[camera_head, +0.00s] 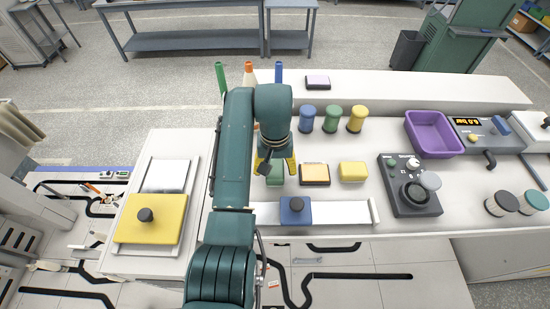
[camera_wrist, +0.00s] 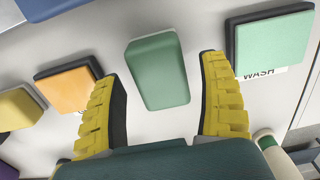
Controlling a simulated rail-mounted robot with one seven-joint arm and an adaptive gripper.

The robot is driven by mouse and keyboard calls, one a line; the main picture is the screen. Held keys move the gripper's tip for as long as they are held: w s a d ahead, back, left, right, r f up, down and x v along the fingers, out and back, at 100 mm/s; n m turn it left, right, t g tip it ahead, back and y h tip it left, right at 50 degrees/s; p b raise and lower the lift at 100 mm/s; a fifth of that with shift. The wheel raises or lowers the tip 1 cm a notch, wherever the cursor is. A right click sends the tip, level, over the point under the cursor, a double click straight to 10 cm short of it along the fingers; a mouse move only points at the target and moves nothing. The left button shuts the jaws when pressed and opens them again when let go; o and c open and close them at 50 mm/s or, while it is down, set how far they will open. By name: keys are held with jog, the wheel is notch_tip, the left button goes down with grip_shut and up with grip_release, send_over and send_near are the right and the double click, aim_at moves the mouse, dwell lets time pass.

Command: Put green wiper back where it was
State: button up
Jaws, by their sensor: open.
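A green block (camera_wrist: 158,72), which looks like the green wiper, lies on the white worktop in the wrist view. It also shows in the head view (camera_head: 274,175), partly covered by my gripper (camera_head: 277,166). My gripper (camera_wrist: 150,68) is open, its two yellow fingers on either side of the green block with gaps to both. It holds nothing. To the right in the wrist view a light green pad sits in a dark holder (camera_wrist: 268,42) beside a label reading WASH. In the head view I cannot make out this pad behind my arm.
An orange pad in a dark holder (camera_head: 314,174) and a yellow block (camera_head: 353,172) lie right of the gripper. Blue, green and yellow cylinders (camera_head: 331,119) stand behind. A blue knobbed block (camera_head: 295,210) is in front. A purple bin (camera_head: 434,134) and a dial box (camera_head: 409,185) are farther right.

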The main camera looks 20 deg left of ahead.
aim_at(277, 168)
notch_tip(277, 168, up, 12)
jog(key=shift+f, duration=0.25)
dwell(0.3)
jog(key=w+d+r+m+t+y, duration=0.25)
jog(key=w+d+r+t, duration=0.35)
jog(key=w+d+t, duration=0.35)
jog(key=s+d+r+m+t+h, duration=0.1)
jog(key=s+d+r+t, duration=0.5)
jog(key=s+r, duration=0.3)
jog(key=s+d+r+m+t+h, duration=0.1)
jog(key=s+d+r+t+h, duration=0.1)
jog(key=s+d+r+t, duration=0.4)
jog(key=s+d+r, duration=0.1)
jog(key=s+r, duration=0.2)
jog(key=s, duration=0.4)
jog(key=shift+d+m+t, duration=0.2)
jog(key=shift+m+t, duration=0.15)
jog(key=shift+r, duration=0.1)
jog(key=shift+c, duration=0.4)
